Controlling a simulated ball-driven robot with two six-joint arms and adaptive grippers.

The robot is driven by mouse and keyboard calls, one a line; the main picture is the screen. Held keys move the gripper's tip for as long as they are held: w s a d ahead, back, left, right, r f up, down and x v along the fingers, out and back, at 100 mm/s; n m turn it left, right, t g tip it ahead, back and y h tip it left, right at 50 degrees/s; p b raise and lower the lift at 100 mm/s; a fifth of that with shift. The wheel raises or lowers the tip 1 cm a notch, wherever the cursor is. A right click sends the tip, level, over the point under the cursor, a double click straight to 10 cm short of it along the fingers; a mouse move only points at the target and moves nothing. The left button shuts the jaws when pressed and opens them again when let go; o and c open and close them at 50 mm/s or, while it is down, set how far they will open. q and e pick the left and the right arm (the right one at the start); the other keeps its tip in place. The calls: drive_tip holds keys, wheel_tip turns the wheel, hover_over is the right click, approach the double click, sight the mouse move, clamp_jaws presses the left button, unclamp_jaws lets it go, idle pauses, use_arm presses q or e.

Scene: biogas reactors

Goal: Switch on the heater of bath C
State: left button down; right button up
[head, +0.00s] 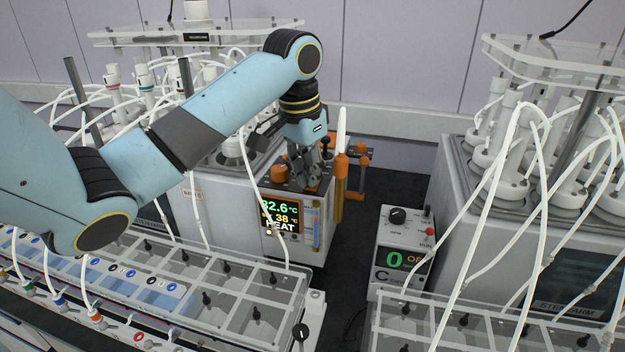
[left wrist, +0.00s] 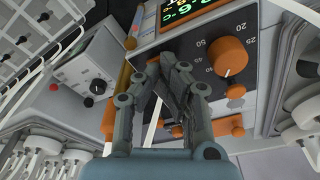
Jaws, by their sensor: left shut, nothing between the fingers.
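A small orange part (left wrist: 236,91) lies near the knob. The bath's red label is too small to read surely. My right gripper is not in view.
A white control box (head: 405,228) marked C, with a black knob and a display reading 0 OFF, stands to the right. Clear trays (head: 200,290) and white tubes fill the front. A dark gap separates the baths.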

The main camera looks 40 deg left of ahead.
use_arm(q)
wheel_tip(320, 180, up, 2)
drive_tip(key=shift+r+p, duration=0.1)
drive_tip(key=shift+p, duration=0.45)
drive_tip(key=shift+r, duration=2.4)
